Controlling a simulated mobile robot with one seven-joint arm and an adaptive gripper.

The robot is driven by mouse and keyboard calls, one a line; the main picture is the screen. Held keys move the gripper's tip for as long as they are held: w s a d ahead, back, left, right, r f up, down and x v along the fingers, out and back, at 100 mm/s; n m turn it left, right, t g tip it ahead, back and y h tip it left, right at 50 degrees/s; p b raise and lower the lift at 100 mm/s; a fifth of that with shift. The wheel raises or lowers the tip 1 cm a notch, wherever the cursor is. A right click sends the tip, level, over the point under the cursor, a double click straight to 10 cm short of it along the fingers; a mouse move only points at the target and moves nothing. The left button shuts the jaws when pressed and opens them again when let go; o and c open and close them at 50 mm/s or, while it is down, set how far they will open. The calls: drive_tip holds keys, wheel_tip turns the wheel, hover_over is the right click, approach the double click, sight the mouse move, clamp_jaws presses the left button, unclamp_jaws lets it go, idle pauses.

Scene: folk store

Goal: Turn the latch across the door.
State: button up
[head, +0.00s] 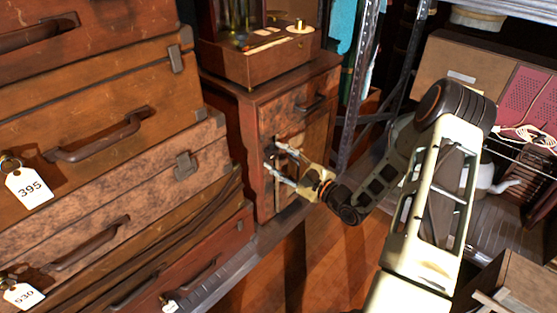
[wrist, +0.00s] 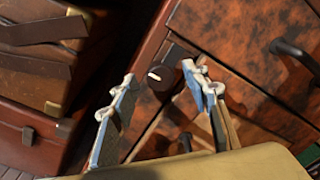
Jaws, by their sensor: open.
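The latch (wrist: 160,77) is a dark round knob with a short white mark, set near the edge of the cabinet front in the wrist view. The door (head: 317,136) is the lower wooden panel of the small cabinet in the head view. My gripper (head: 274,159) is open in front of the door. In the wrist view my gripper (wrist: 160,86) has one blue-grey finger on each side of the latch, with the right finger closer. I cannot tell whether either finger touches it. In the head view the fingers largely hide the latch.
A drawer with a dark handle (head: 312,103) is above the door. A wooden box with instruments (head: 258,62) stands on the cabinet. Stacked suitcases (head: 95,100) rise close on the left. A metal shelf post (head: 360,90) stands on the right. Some wooden floor (head: 325,255) is clear.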

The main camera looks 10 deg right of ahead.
drive_tip(key=shift+c, duration=0.5)
drive_tip(key=c, duration=1.1)
drive_tip(key=shift+o, duration=0.2)
drive_tip(key=shift+r, duration=0.1)
drive_tip(key=m+p, duration=0.1)
drive_tip(key=m, duration=0.1)
drive_tip(key=m+p, duration=0.1)
drive_tip(key=p, duration=0.1)
drive_tip(key=shift+r+m+p, duration=0.2)
drive_tip(key=shift+m+p, duration=0.1)
drive_tip(key=shift+m, duration=0.1)
drive_tip(key=m+p, duration=0.4)
drive_tip(key=m, duration=0.1)
drive_tip(key=shift+d, duration=0.1)
drive_tip(key=m+p, duration=0.2)
drive_tip(key=m, duration=0.2)
drive_tip(key=shift+w+f+m+g, duration=0.1)
drive_tip(key=shift+m+g, duration=0.2)
drive_tip(key=shift+d+f+m+y+p, duration=0.1)
drive_tip(key=shift+m+y+p, duration=0.2)
drive_tip(key=shift+m+p, duration=1.2)
drive_tip(key=shift+m+b, duration=0.55)
drive_tip(key=shift+m, duration=0.05)
